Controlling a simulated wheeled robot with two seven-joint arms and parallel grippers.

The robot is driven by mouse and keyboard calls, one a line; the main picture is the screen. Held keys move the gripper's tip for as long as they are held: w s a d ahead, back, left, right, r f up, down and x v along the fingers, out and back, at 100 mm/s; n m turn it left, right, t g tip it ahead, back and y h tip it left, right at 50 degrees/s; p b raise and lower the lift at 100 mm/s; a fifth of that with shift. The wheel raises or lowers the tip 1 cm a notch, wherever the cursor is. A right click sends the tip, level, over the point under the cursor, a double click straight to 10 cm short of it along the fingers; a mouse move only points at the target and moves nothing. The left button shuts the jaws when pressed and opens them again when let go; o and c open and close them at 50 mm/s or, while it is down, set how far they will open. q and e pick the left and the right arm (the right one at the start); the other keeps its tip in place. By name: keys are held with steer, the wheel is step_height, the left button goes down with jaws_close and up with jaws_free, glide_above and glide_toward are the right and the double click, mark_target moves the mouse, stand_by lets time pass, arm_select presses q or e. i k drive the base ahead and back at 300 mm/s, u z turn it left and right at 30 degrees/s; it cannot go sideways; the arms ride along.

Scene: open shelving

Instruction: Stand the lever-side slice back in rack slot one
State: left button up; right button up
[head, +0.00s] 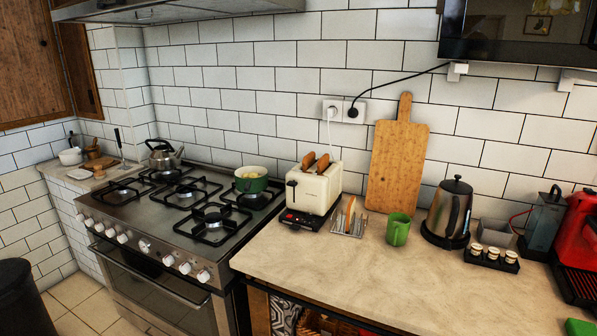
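A cream toaster (315,188) stands on the counter at the right of the stove. Two toast slices stick up out of its top: a left slice (308,160) and a right slice (323,163). A dark lever (291,185) shows on the toaster's left front end, nearer the left slice. A small wire rack (345,231) sits just right of the toaster. At least one bread slice (350,212) stands upright in it; which slot it fills is too small to tell. Neither of my grippers is in view.
A green mug (397,230) stands close right of the rack, with a wooden board (398,160) leaning on the wall behind. A kettle (449,210) and a small jar tray (491,260) stand further right. A green pot (251,182) sits on the stove. The front counter (380,285) is clear.

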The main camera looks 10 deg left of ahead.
mark_target(357, 229)
steer(key=u, duration=0.65)
steer(key=i, duration=0.65)
steer(key=u, duration=0.5)
steer(key=i, duration=0.75)
steer(key=z, duration=0.5)
